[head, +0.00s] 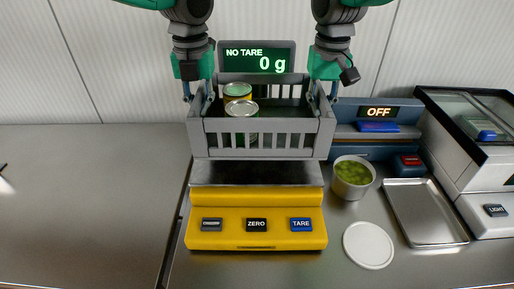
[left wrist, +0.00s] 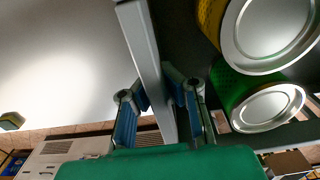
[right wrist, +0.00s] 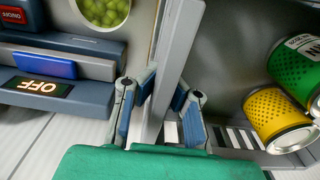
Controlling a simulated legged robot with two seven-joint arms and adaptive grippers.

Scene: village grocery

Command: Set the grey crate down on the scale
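The grey crate (head: 215,125) is held level between my two grippers, in front of the scale's display, and appears to hang above the scale plate. It holds a yellow-banded can (head: 237,90) and a green can (head: 242,108). The yellow scale (head: 256,204) has a grey plate (head: 256,174) and a display (head: 257,57) reading 0 g, NO TARE. My left gripper (head: 198,98) is shut on the crate's left wall (left wrist: 150,70). My right gripper (head: 320,98) is shut on its right wall (right wrist: 173,70). The crate hides part of the plate; contact cannot be judged.
Right of the scale are a pot of green contents (head: 352,177), a white lid (head: 368,245), a metal tray (head: 425,212) and a blue device (head: 345,145) reading OFF. A glass-topped white unit (head: 475,150) stands far right.

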